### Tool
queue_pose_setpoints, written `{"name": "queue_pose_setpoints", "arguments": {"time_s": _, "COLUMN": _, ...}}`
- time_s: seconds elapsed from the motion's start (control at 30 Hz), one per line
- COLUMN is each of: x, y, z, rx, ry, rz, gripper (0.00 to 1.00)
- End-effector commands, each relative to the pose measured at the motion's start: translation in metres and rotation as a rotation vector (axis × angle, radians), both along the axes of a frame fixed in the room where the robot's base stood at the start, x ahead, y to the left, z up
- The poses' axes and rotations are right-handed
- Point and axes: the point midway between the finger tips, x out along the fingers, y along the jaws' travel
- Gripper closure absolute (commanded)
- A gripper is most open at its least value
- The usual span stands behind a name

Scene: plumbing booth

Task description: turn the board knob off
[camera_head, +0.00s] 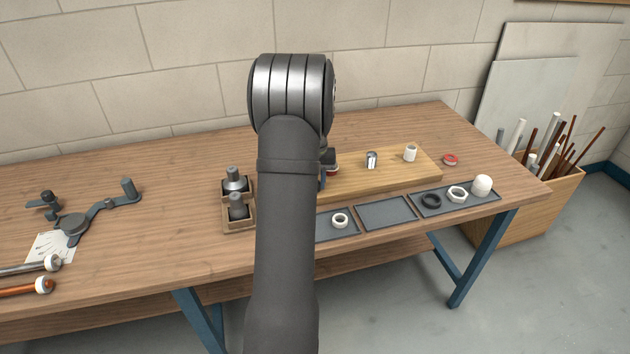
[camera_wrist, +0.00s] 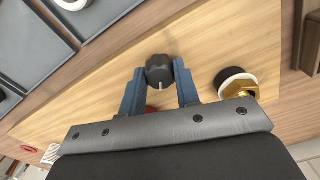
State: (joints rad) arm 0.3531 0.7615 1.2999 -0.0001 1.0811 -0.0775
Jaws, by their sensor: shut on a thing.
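In the wrist view, a dark knob (camera_wrist: 158,68) with a short white mark stands on the light wooden board (camera_wrist: 110,115). The white mark points down the picture, towards my palm. The two blue fingers of my gripper (camera_wrist: 159,76) stand on either side of the knob and are shut on it. A bit of red shows just below the knob, between the fingers. In the head view, the board (camera_head: 350,183) lies on the bench, and my arm hides the knob and most of my gripper.
A chrome piece (camera_head: 371,160) and a white cylinder (camera_head: 410,152) stand on the board's right part.

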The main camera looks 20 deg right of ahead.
Motion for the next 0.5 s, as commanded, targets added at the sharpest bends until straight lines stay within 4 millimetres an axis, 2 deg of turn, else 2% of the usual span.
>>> {"name": "queue_pose_setpoints", "arguments": {"time_s": 0.2, "x": 0.0009, "y": -0.0006, "z": 0.0010, "rx": -0.002, "ry": -0.003, "rz": 0.195, "gripper": 0.94}}
{"name": "queue_pose_setpoints", "arguments": {"time_s": 0.5, "x": 0.0011, "y": -0.0006, "z": 0.0012, "rx": -0.002, "ry": -0.004, "rz": 0.399, "gripper": 0.94}}
